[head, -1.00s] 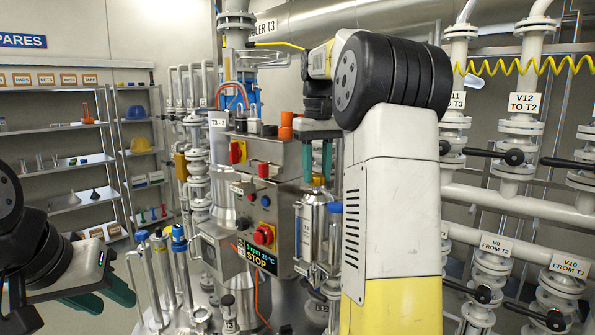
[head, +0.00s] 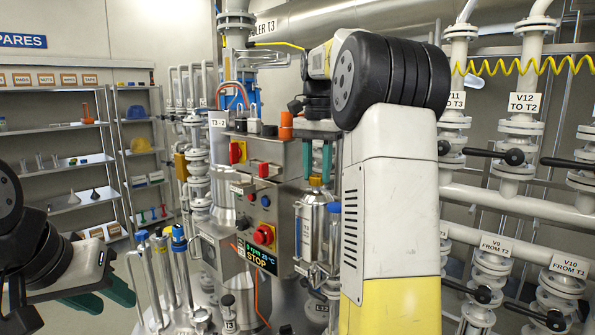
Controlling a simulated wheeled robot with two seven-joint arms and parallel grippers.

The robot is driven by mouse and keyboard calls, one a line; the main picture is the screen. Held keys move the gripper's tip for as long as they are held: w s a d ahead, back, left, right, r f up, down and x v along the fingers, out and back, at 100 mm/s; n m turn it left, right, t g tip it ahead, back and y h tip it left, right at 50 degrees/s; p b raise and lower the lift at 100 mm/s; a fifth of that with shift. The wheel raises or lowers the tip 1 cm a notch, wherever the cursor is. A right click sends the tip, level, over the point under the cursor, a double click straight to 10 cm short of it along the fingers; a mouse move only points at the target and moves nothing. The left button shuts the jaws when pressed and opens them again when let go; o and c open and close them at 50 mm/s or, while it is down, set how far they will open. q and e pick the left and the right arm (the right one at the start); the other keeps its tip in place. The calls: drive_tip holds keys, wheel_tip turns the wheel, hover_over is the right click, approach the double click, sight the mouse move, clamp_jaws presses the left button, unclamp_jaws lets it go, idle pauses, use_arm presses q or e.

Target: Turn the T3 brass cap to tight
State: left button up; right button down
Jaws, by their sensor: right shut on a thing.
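The brass cap (head: 315,182) sits on top of a steel canister (head: 314,222) in the middle of the head view, just right of the control box. My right gripper (head: 317,177) points down from above with its teal fingers on either side of the cap, shut on it. The fingers hide part of the cap, and its marks cannot be read. My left gripper (head: 103,297) is at the lower left, far from the cap, with its two teal fingers spread and nothing between them.
Several labelled valves with black handles (head: 513,157) fill the right side. Blue-topped tools (head: 178,238) stand near my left gripper. Shelves (head: 60,128) are behind.

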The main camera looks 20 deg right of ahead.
sight(317, 175)
drive_tip(key=m, duration=0.5)
drive_tip(key=shift+m, duration=2.5)
drive_tip(key=c, duration=1)
unclamp_jaws()
drive_tip(key=shift+r, duration=0.1)
drive_tip(key=shift+r, duration=3.85)
